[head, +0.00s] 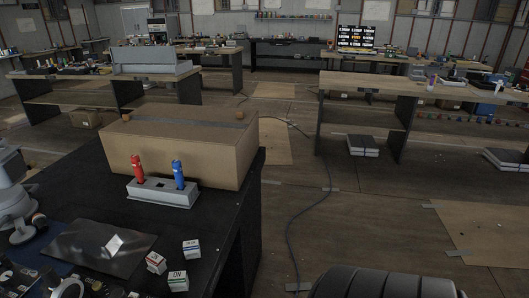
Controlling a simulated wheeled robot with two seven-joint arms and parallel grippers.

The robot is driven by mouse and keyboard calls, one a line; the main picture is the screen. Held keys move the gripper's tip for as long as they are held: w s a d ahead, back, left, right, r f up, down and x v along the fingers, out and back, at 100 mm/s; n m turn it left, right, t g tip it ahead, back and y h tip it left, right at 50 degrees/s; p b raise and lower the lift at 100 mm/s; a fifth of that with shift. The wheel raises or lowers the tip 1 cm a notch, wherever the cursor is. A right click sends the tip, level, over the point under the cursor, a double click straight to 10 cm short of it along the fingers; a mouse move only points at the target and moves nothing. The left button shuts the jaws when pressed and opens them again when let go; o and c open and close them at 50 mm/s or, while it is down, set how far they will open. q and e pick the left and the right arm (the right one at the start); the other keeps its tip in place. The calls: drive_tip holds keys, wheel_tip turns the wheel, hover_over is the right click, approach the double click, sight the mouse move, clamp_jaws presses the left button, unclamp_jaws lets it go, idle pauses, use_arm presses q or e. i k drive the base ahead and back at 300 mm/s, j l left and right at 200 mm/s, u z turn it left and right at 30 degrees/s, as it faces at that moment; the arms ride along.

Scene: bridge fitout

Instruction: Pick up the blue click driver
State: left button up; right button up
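The blue click driver (178,175) stands upright in a grey holder block (163,192) on the black workbench (215,225) at the left. A red driver (137,168) stands upright in the same block, to the left of the blue one. An empty dark opening shows in the block between them. The lower end of the blue driver is hidden inside the block. Neither of my grippers can be made out in the head view, and nothing is seen touching the blue driver.
A large cardboard box (185,148) stands right behind the holder. Several small labelled boxes (178,281) and a dark sheet (95,247) lie in front. A pale grey jointed shape (15,205) fills the left edge. A cable (300,215) crosses the floor right of the bench.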

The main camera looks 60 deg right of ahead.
sight(176, 164)
drive_tip(key=z, duration=1.35)
